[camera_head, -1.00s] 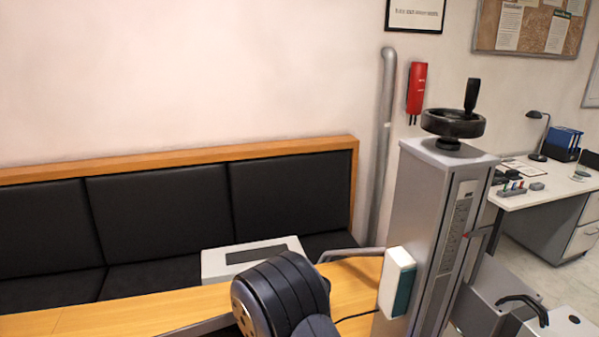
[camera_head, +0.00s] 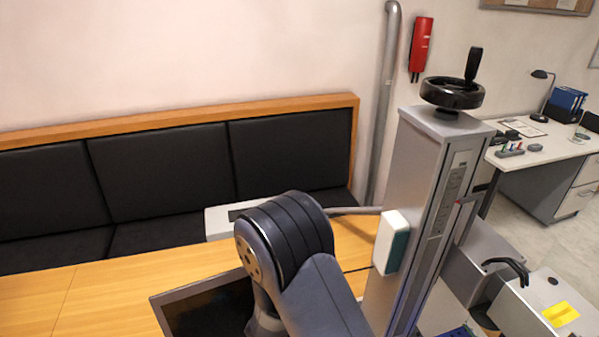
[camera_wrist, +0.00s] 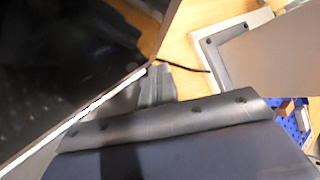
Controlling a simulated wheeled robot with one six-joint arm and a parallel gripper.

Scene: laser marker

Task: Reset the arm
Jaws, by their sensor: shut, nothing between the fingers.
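My arm (camera_head: 290,250) rises in the lower middle of the head view, bent at a dark ribbed joint; its gripper is not visible there. In the wrist view, my gripper (camera_wrist: 156,86) shows as short grey fingers beyond a wide dark grey body. The fingers are together and hold nothing. A dark screen (camera_wrist: 70,60) with a light edge fills the upper left of the wrist view, close beside the fingers. In the head view the screen (camera_head: 195,312) stands on the wooden table, left of my arm and partly hidden by it.
The laser marker's grey column (camera_head: 425,190) with a black handwheel (camera_head: 452,92) stands right of my arm. The wooden table (camera_head: 110,290) is clear at left. A black padded bench (camera_head: 160,180) lies behind. A desk (camera_head: 535,155) stands at far right.

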